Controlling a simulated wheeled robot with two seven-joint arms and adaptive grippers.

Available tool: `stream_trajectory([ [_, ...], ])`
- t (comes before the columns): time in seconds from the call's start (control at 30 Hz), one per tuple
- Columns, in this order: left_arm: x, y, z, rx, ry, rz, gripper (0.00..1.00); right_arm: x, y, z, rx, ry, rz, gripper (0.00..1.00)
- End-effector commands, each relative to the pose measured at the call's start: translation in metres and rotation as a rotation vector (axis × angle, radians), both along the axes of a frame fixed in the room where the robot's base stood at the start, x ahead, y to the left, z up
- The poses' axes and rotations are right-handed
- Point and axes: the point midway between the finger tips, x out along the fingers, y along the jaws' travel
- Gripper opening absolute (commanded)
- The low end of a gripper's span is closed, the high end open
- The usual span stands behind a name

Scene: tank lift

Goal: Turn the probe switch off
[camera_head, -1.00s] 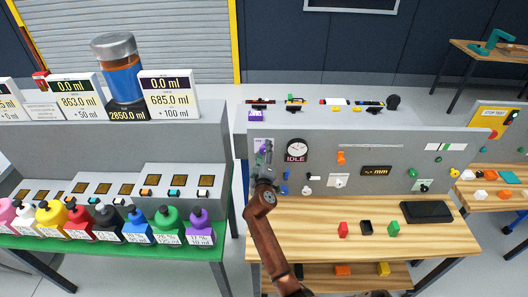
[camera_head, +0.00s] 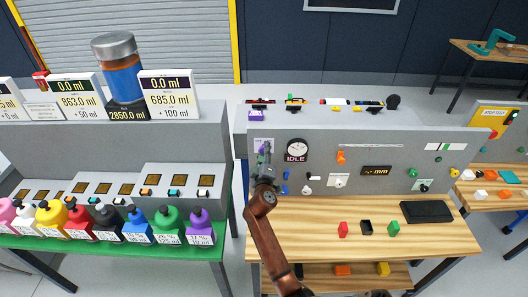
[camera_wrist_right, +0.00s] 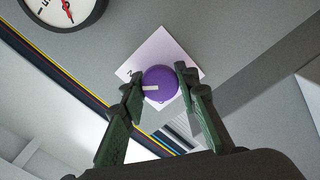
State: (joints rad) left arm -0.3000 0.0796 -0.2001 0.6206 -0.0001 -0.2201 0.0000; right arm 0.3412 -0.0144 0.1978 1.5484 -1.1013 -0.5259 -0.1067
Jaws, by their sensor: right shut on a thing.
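The probe switch appears to be the round purple knob (camera_wrist_right: 160,84) with a pale pointer mark, on a white plate (camera_wrist_right: 150,50) in the right wrist view. The pointer mark faces left in that view. In the head view the white plate (camera_head: 259,141) is at the grey panel's left end, and my gripper mostly hides the knob. My right gripper (camera_head: 264,160) is at the panel, its two green-padded fingers on either side of the knob; in the wrist view the fingertips (camera_wrist_right: 160,79) are shut on it. My left gripper is out of view.
A dial reading IDLE (camera_head: 296,150) is just right of the knob. The grey panel (camera_head: 400,150) carries several other controls. Red, black and green blocks and a dark pad (camera_head: 426,212) lie on the wooden bench. A bench with coloured bottles (camera_head: 130,225) stands left.

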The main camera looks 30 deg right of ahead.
Motion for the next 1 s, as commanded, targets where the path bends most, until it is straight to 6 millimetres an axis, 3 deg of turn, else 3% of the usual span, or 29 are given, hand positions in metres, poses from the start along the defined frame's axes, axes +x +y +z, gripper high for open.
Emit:
stream_trajectory([
  [0.37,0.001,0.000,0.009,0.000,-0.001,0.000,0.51,0.000,0.000,0.000,-0.151,0.095,0.000,0.04],
  [1.0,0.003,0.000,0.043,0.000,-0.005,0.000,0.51,0.000,-0.001,0.001,-0.663,0.410,0.000,0.04],
])
